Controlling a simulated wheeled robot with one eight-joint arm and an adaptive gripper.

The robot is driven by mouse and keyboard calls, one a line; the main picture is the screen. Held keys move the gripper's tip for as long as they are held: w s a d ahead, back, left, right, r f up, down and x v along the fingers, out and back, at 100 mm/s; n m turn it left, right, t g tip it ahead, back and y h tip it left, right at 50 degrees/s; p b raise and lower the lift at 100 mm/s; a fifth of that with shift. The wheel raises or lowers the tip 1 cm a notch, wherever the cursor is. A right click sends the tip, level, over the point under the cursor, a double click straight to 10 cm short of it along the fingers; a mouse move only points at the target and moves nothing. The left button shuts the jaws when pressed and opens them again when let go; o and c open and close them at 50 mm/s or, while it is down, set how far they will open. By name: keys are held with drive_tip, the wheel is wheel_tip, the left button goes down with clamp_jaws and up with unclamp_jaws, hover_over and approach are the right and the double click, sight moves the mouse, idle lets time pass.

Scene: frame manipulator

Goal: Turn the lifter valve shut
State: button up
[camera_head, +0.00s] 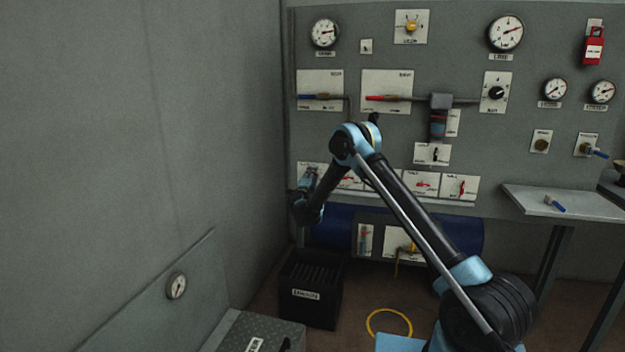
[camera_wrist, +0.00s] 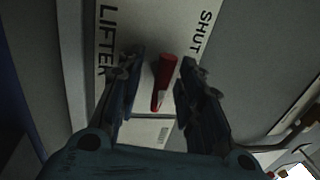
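The lifter valve's red lever (camera_wrist: 163,82) shows in the wrist view on a pale plate (camera_wrist: 181,22) lettered LIFTER and SHUT. The lever lies slightly slanted in the picture, with its wider end toward the top right. My gripper (camera_wrist: 161,66) is open, with one finger on each side of the lever. Gaps show between the lever and both fingers. In the head view, my gripper (camera_head: 311,176) is at the lower left of the panel, in front of the leftmost plate of the lower row. It hides most of that plate, and the lever cannot be made out there.
More plates with red levers (camera_head: 421,184) sit to the right in the same row. Above are a blue lever (camera_head: 318,97), a long red lever (camera_head: 385,98) and gauges. A black bin (camera_head: 309,288) stands below my gripper. A grey wall (camera_head: 190,130) is close on the left.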

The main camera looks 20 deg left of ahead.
drive_tip(key=shift+c, duration=0.6)
clamp_jaws()
drive_tip(key=shift+n, duration=0.3)
drive_tip(key=n+y, duration=0.1)
drive_tip(key=n, duration=0.4)
drive_tip(key=shift+y, duration=0.4)
drive_tip(key=n+y, duration=0.1)
drive_tip(key=n, duration=0.4)
drive_tip(key=shift+n+g, duration=0.3)
drive_tip(key=shift+g, duration=0.1)
drive_tip(key=n+g, duration=0.1)
drive_tip(key=n, duration=0.3)
drive_tip(key=shift+r+n+y, duration=0.1)
drive_tip(key=shift+n+y, duration=0.3)
drive_tip(key=shift+a+n+g, duration=0.1)
drive_tip(key=shift+n+g, duration=0.3)
drive_tip(key=shift+n, duration=1.7)
